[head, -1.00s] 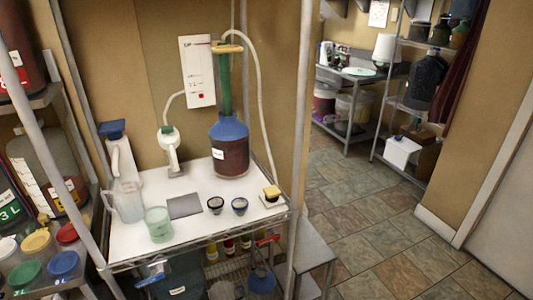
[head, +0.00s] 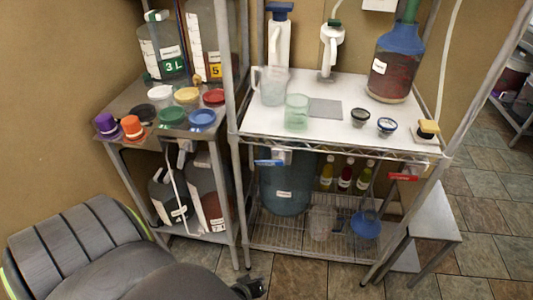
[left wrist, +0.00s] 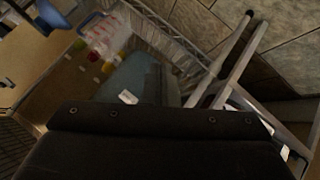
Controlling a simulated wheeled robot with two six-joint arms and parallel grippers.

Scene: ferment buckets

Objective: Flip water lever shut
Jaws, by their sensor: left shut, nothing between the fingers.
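A blue lever (head: 268,163) lies roughly level on a white fitting under the front edge of the white-topped rack, at its left. A red lever (head: 403,177) sticks out under the same edge at the right. I cannot read which one is marked for water. A large blue-grey container (head: 285,185) with a white label stands behind and below the blue lever; it also shows in the left wrist view (left wrist: 130,78). My left gripper (head: 248,288) is shut and empty, low in front of the rack, well below the blue lever and apart from it. My right gripper is out of view.
The white top (head: 340,90) holds a pitcher (head: 271,88), a green cup (head: 297,111) and small bowls. A side shelf (head: 140,95) at the left holds several coloured lids. A rack post (head: 238,190) stands between them. A grey stool (head: 430,215) is at the right.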

